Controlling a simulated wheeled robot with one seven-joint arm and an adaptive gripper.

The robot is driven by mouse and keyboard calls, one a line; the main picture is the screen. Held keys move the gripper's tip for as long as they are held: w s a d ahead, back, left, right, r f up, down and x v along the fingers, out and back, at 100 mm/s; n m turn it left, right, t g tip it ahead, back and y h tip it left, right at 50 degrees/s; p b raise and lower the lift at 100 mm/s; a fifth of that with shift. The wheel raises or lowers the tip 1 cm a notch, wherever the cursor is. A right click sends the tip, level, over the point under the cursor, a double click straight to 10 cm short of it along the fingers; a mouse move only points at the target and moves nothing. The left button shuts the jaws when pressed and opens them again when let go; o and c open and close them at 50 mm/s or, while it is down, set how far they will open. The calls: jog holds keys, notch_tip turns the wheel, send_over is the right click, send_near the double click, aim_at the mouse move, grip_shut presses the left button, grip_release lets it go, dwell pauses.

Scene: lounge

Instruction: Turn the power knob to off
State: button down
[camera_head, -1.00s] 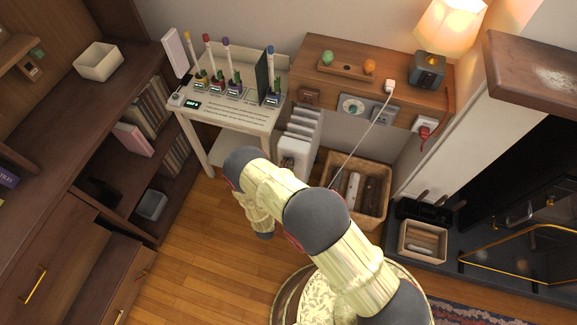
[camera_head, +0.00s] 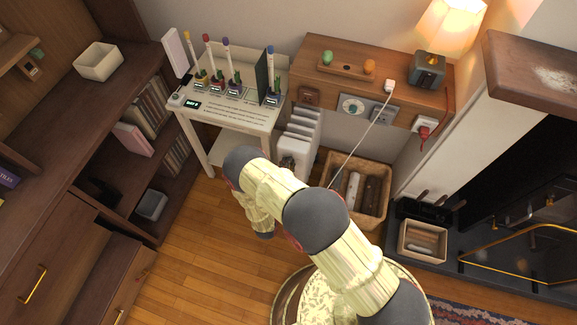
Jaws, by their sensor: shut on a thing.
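No knob can be surely told as the power knob at this size. A round dial (camera_head: 351,106) sits on a pale plate on the front of the wooden wall shelf (camera_head: 330,57). A small dark round part (camera_head: 177,99) shows on the left front of the white stand (camera_head: 232,120). A white radiator-like unit (camera_head: 294,148) stands below and between stand and shelf, partly behind my arm. My arm crosses the lower middle, with its far joint in front of the stand's lower part. My gripper is not visible, so its contact with any knob cannot be seen.
A white cable runs from a plug (camera_head: 389,87) down past a wooden crate (camera_head: 372,177). A lamp (camera_head: 427,70) stands on the shelf. A dark bookcase (camera_head: 110,150) is at left, a fireplace (camera_head: 525,190) at right. Wooden floor (camera_head: 190,262) is clear left of my arm.

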jog(key=c, duration=1.5)
grip_release()
jog(key=shift+c, duration=0.2)
jog(key=shift+s+a, duration=0.1)
jog(key=v, duration=1.1)
jog(key=shift+s, duration=0.4)
jog(key=shift+a, duration=0.1)
